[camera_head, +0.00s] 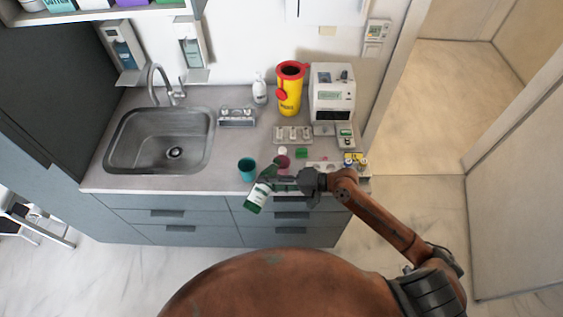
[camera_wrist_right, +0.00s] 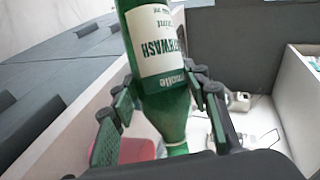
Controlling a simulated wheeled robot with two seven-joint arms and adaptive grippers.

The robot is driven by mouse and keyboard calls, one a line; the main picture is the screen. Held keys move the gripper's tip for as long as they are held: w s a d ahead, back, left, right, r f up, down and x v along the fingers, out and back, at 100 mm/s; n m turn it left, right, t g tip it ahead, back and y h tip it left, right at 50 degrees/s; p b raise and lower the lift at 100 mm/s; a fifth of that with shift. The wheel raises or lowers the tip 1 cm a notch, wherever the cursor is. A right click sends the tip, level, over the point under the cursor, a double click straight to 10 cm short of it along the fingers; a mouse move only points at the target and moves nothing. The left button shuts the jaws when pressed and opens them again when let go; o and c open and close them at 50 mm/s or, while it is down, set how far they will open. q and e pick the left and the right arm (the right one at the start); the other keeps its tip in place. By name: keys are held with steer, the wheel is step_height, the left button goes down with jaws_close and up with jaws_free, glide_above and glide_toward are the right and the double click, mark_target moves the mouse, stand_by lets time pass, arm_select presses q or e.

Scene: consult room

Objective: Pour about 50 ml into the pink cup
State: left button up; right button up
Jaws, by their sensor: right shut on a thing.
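My right gripper (camera_head: 277,183) is shut on a green mouthwash bottle (camera_head: 257,197) at the front edge of the counter. The bottle is tilted, its base toward the lower left and its neck end toward the pink cup (camera_head: 283,162). In the right wrist view the bottle (camera_wrist_right: 160,70) sits between both fingers, its label upside down and its neck low in the picture. The pink cup shows partly there (camera_wrist_right: 137,150), behind a finger. Whether liquid is flowing cannot be told. My left gripper is not in view.
A teal cup (camera_head: 247,168) stands left of the bottle. A sink (camera_head: 160,138) lies further left. Behind are a metal tray (camera_head: 292,135), a yellow sharps bin (camera_head: 289,92), a white pump bottle (camera_head: 259,90) and a white machine (camera_head: 332,93). Small items crowd the counter's right end.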

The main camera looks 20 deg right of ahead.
steer(key=shift+s+a+f, duration=0.1)
steer(key=shift+s+f, duration=0.05)
steer(key=shift+f, duration=0.15)
steer(key=shift+f+n+h, duration=0.15)
steer(key=shift+n+h, duration=0.15)
steer(key=shift+n, duration=0.1)
steer(key=n+t+h+p, duration=0.1)
steer(key=p, duration=0.2)
steer(key=w+r+n+h+p, duration=0.1)
steer(key=n+p, duration=0.1)
steer(key=p, duration=0.1)
steer(key=d+r+n+t+h+p, duration=0.1)
steer(key=p, duration=0.2)
steer(key=shift+w+d+r+t+p, duration=0.1)
steer(key=shift+w+r+t+p, duration=0.1)
steer(key=shift+t+p, duration=0.15)
steer(key=shift+n+p, duration=0.4)
steer(key=shift+p, duration=0.05)
steer(key=shift+s+a+r+n+t+h+p, duration=0.1)
steer(key=shift+s+a+n+t+h+p, duration=0.15)
steer(key=shift+n+t+h+p, duration=0.5)
steer(key=shift+n, duration=0.55)
steer(key=shift+f+n+t+h, duration=0.35)
steer(key=shift+n+t, duration=0.25)
steer(key=shift+n, duration=0.1)
